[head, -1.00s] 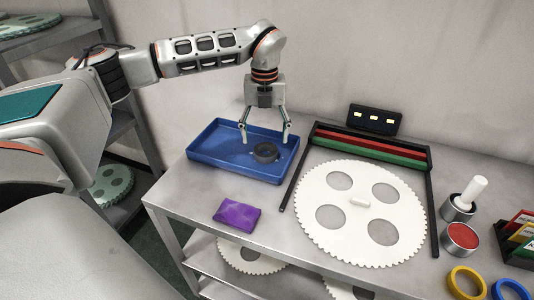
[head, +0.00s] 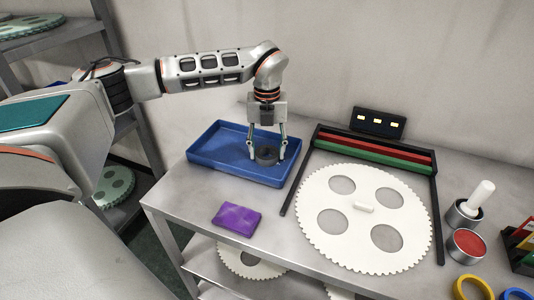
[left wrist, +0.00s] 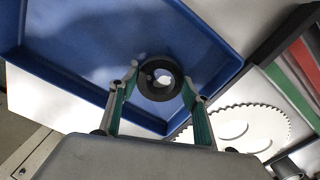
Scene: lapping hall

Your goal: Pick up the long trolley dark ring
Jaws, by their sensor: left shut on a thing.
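The dark ring (head: 266,156) is in the blue tray (head: 206,148) on the trolley top, near the tray's right end. My left gripper (head: 267,157) reaches down from above, with one finger on each side of the ring, and is shut on it. In the left wrist view the ring (left wrist: 160,78) shows between the two fingertips (left wrist: 160,80), with the tray floor around it. I cannot tell whether the ring still touches the tray floor. My right gripper is not in view.
Right of the tray lie a black frame with red and green bars (head: 376,152) and a large white toothed disc (head: 365,255). A purple pouch (head: 237,218) lies in front of the tray. Pots (head: 466,245) and yellow (head: 472,288) and blue rings stand at the right.

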